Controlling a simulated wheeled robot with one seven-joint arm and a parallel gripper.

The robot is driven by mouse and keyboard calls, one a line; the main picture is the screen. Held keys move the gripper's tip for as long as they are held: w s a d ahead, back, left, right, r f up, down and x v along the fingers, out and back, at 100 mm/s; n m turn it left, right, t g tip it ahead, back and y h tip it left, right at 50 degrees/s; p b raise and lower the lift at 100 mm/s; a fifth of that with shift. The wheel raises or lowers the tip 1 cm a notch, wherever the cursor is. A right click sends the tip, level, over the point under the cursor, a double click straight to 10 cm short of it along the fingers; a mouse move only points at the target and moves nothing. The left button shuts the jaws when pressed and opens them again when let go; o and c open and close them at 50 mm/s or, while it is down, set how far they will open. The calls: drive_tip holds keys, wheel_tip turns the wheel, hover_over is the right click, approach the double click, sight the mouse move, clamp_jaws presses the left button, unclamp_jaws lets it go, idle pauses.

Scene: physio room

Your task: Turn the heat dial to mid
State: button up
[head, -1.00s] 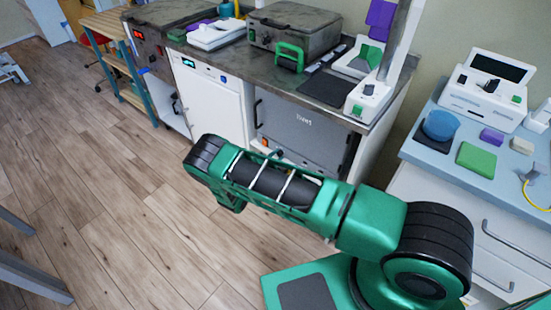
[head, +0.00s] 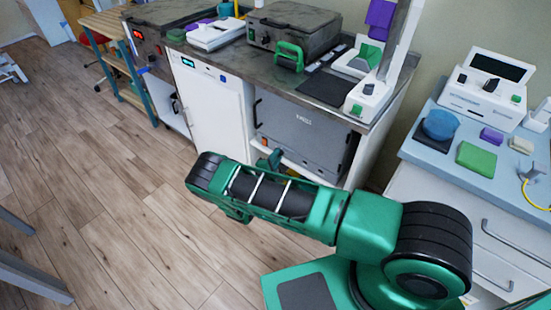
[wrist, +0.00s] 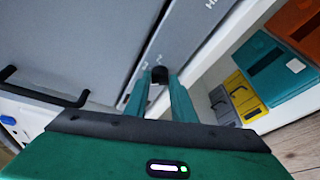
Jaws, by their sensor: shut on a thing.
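The heat dial (wrist: 158,75) appears to be the small dark knob on a grey panel (wrist: 190,50) in the wrist view. Small pale marks show on the panel around it, and part of a label starting with H shows near the top. My gripper (wrist: 160,82) has its two teal fingers closed on either side of the knob. The dial's pointer and setting cannot be read, as the fingers cover most of it. In the head view my gripper (head: 270,160) is by the lower part of the grey unit (head: 300,130) under the counter; the dial is hidden there.
A black bar handle (wrist: 50,90) sticks out left of my gripper in the wrist view. To the right, an open white shelf holds yellow (wrist: 243,95), teal (wrist: 268,70) and orange (wrist: 300,30) boxes.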

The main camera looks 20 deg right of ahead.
drive_tip(key=m, duration=0.1)
drive_tip(key=m+t, duration=0.1)
drive_tip(key=m, duration=0.3)
drive_tip(key=shift+s+f+t+h, duration=0.2)
drive_tip(key=shift+f+t+h, duration=0.1)
drive_tip(key=shift+f+t, duration=0.1)
drive_tip(key=shift+d+f+m, duration=0.1)
drive_tip(key=shift+m, duration=0.2)
clamp_jaws()
drive_tip(key=o, duration=1)
unclamp_jaws()
drive_tip(key=v, duration=1)
drive_tip(key=shift+s+a, duration=0.25)
drive_tip(key=shift+s, duration=0.05)
